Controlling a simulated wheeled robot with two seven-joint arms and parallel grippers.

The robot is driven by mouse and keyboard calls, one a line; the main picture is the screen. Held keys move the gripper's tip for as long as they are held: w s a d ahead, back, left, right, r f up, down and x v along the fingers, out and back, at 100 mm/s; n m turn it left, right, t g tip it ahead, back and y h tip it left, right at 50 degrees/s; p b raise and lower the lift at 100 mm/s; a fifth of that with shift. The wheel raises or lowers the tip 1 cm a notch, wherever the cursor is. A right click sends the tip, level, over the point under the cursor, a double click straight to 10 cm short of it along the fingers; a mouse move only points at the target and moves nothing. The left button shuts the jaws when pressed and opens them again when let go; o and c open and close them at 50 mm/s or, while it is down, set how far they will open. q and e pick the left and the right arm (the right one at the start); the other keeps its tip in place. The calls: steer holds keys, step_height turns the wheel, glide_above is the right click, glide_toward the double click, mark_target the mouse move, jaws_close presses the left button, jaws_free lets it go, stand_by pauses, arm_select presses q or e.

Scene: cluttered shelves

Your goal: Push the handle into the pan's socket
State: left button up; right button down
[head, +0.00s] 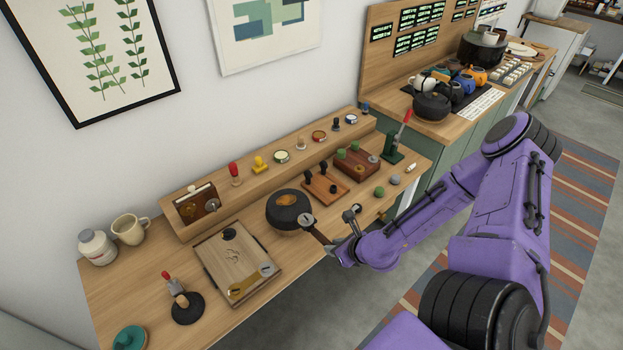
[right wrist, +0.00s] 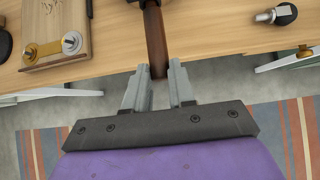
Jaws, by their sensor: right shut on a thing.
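The pan (head: 290,208) is dark and round with something brown in it, and it stands near the front edge of the wooden bench. The brown handle (head: 320,237) points from the pan's near right side toward my right gripper (head: 338,251). In the right wrist view the handle (right wrist: 156,45) runs away from me, its near end between the fingertips of my right gripper (right wrist: 157,78), which is shut on it. A grey metal piece is at the handle's pan end; I cannot tell how deep the handle sits in the socket. My left gripper is not in view.
A wooden board with a brass latch (head: 238,263) lies left of the pan, and a small wooden block with black knobs (head: 325,187) to its right. A metal lever with a round knob (head: 351,214) stands near the bench's front edge. A raised ledge (head: 265,172) runs behind.

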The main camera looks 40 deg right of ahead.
steer(key=shift+w, duration=0.4)
stand_by(0.7)
steer(key=c, duration=0.9)
jaws_free()
steer(key=shift+w, duration=0.1)
steer(key=shift+o, duration=0.2)
steer(key=shift+s+r, duration=0.2)
steer(key=shift+r, duration=0.2)
steer(key=p+v, duration=0.2)
steer(key=v, duration=0.7)
steer(key=shift+s+r+p, duration=0.15)
steer(key=shift+s+p, duration=0.15)
steer(key=shift+s, duration=0.05)
